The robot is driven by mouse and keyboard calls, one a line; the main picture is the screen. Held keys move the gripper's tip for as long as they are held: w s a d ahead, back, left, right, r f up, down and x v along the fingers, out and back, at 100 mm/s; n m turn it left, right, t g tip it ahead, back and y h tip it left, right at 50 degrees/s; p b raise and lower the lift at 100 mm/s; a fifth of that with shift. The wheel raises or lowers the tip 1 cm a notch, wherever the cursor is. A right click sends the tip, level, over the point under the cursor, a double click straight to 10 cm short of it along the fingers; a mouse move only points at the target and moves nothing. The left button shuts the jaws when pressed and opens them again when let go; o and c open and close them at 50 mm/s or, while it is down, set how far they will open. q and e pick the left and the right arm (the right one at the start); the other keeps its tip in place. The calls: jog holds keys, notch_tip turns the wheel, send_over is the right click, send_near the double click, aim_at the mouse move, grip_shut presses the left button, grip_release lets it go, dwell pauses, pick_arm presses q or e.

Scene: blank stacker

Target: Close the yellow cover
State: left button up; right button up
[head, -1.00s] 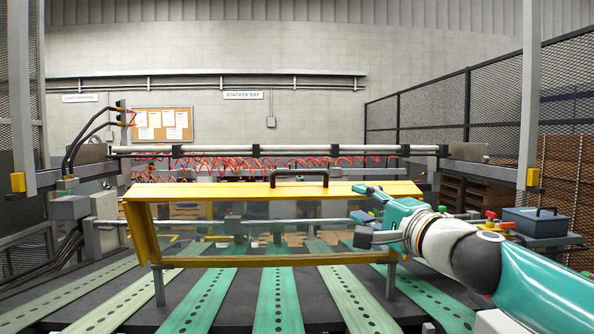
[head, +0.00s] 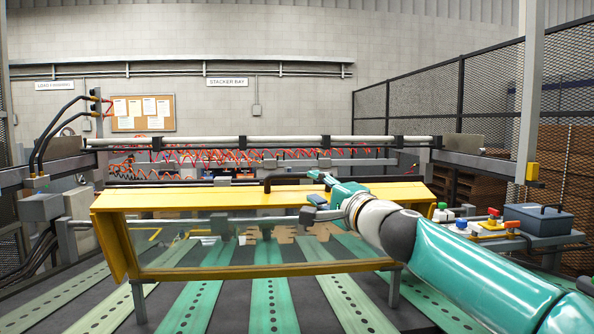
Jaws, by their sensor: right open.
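The yellow cover (head: 215,199) is a long yellow frame with a clear front panel, spanning the middle of the head view. Its front face hangs over the green slats, with its lower edge above the bed. A black bar handle (head: 285,178) stands on its top edge. My right gripper (head: 318,191) is open, at the handle's right end and over the cover's top edge. One finger is level with the handle and the other is in front of the panel. The fingers hide the handle's right end, and I cannot tell whether they touch it. My left gripper is out of view.
Green perforated slats (head: 274,302) run under the cover across a dark bed. A rail with coiled red hoses (head: 230,155) lies behind. A blue toolbox (head: 538,220) and small coloured parts stand on a shelf at the right. Mesh fencing (head: 420,108) closes the right side.

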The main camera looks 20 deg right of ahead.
aim_at(298, 178)
jog(key=w+p, duration=0.1)
jog(key=w, duration=0.1)
jog(key=w+p, duration=0.1)
jog(key=w, duration=0.2)
jog(key=w+r+p, duration=0.1)
jog(key=w+p, duration=0.1)
jog(key=shift+w+a+r, duration=0.1)
jog(key=shift+w+a, duration=0.1)
jog(key=shift+a, duration=0.2)
jog(key=shift+w, duration=0.55)
grip_shut()
jog(key=shift+a, duration=0.1)
